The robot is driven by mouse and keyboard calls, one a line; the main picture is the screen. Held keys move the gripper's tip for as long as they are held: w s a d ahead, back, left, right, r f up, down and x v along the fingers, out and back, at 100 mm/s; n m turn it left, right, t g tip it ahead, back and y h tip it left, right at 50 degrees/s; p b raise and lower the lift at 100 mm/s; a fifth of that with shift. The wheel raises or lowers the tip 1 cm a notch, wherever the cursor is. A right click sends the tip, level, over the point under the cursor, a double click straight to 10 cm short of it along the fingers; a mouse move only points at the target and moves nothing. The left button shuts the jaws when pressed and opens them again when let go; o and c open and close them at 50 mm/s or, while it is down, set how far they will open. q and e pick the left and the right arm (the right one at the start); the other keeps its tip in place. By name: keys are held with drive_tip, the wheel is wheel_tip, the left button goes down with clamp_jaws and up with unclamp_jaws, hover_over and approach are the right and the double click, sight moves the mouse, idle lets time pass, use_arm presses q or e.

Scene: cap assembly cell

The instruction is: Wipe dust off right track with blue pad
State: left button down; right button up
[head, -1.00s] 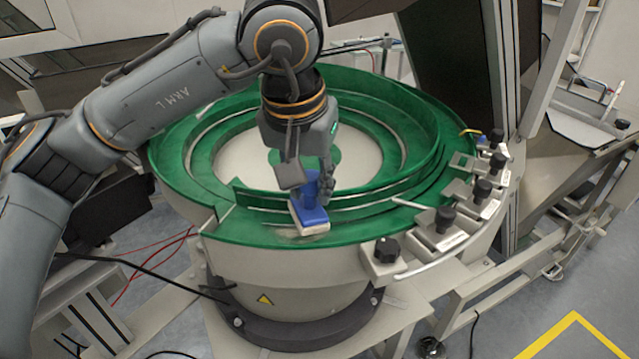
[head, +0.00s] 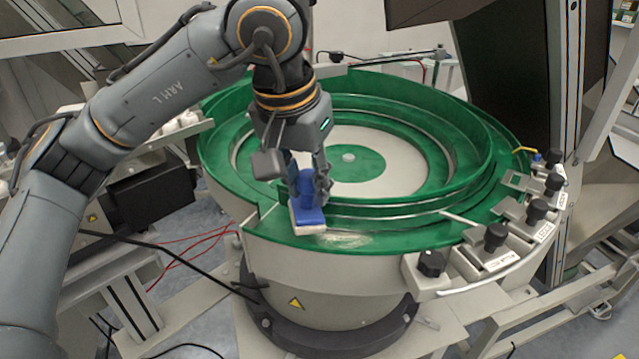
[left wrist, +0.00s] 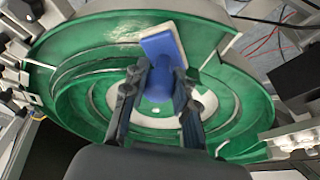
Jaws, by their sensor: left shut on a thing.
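The blue pad (head: 308,216), a blue block with a handle and a pale underside, is at the near left part of the green bowl's outer track (head: 390,232). My left gripper (head: 308,182) is shut on the pad's handle from above. In the left wrist view the pad (left wrist: 165,48) shows beyond my left gripper's fingers (left wrist: 158,85). A pale dusty patch (head: 345,240) lies on the green track just right of the pad; it also shows in the left wrist view (left wrist: 125,27). The pad seems to rest on the track, but contact is hidden. My right gripper is not in view.
Black knobs on small blocks (head: 496,237) line the bowl's right rim. A raised green inner wall (head: 400,213) stands behind the pad. A dark machine panel (head: 515,60) rises at the back right. Red and black cables (head: 190,250) hang at the left.

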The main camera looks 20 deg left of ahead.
use_arm(q)
drive_tip(key=shift+r, duration=0.1)
drive_tip(key=shift+r+p, duration=2.2)
drive_tip(key=shift+r, duration=0.75)
wheel_tip(320, 180, up, 3)
drive_tip(key=p, duration=0.2)
drive_tip(key=shift+p, duration=0.35)
